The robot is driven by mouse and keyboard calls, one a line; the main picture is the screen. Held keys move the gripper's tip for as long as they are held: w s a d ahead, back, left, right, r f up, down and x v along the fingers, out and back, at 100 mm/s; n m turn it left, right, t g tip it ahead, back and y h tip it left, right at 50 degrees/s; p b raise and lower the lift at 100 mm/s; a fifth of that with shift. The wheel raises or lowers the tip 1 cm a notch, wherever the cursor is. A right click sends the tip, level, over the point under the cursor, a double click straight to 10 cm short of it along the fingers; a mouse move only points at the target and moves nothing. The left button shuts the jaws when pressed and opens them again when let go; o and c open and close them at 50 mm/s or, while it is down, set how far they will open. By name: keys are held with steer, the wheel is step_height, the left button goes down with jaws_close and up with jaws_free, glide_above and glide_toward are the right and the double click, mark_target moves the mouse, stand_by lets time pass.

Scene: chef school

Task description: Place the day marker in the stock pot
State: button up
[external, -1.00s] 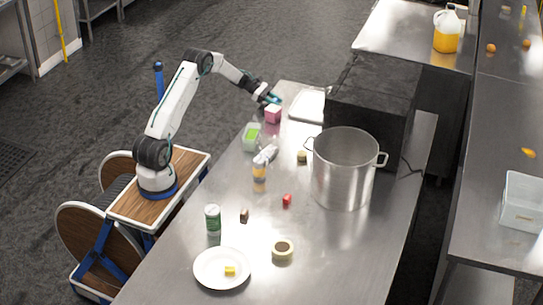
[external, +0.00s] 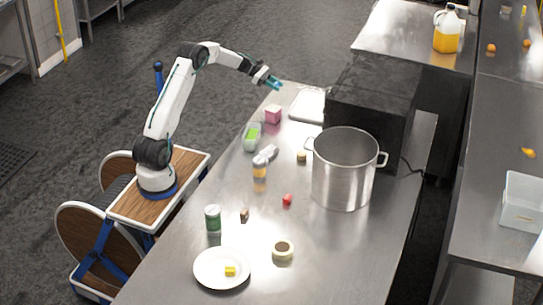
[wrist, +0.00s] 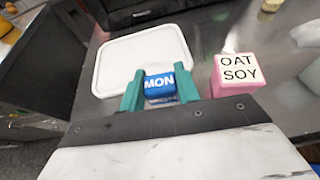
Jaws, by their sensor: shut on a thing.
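My gripper (external: 274,83) is raised above the far left end of the steel table. In the wrist view, the green fingers of my gripper (wrist: 160,92) are shut on a blue block with the white letters MON, the day marker (wrist: 160,82). The marker is too small to make out clearly in the external view. The stock pot (external: 342,182) is a large open steel pot with two side handles. It stands upright on the table's right side, nearer the camera than my gripper. Its inside bottom is hidden.
A pink block (external: 273,114) marked OAT SOY (wrist: 239,74) sits below my gripper. A white tray (external: 303,108) lies beside it. A tall black box (external: 367,100) stands behind the pot. A green-filled container (external: 251,137), jars and small items line the table's left side.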

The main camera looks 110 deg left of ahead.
steer(key=w+d+r+m+g, duration=0.7)
steer(key=w+d+r+m, duration=0.4)
steer(key=w+d, duration=0.45)
steer(key=w+d+r+m+g, duration=0.7)
steer(key=w+d+r+m, duration=0.35)
steer(key=w+d, duration=0.5)
steer(key=w+d+f+m+t+y, duration=0.1)
steer(key=w+d+m+t+y, duration=0.35)
steer(key=w+d, duration=1.2)
step_height(320, 180, down, 11)
steer(key=shift+s+d+m+g+h, duration=0.3)
steer(key=shift+s+d+g+h, duration=0.05)
steer(key=shift+d+h, duration=0.1)
steer(key=o, duration=1)
steer(key=shift+o, duration=0.2)
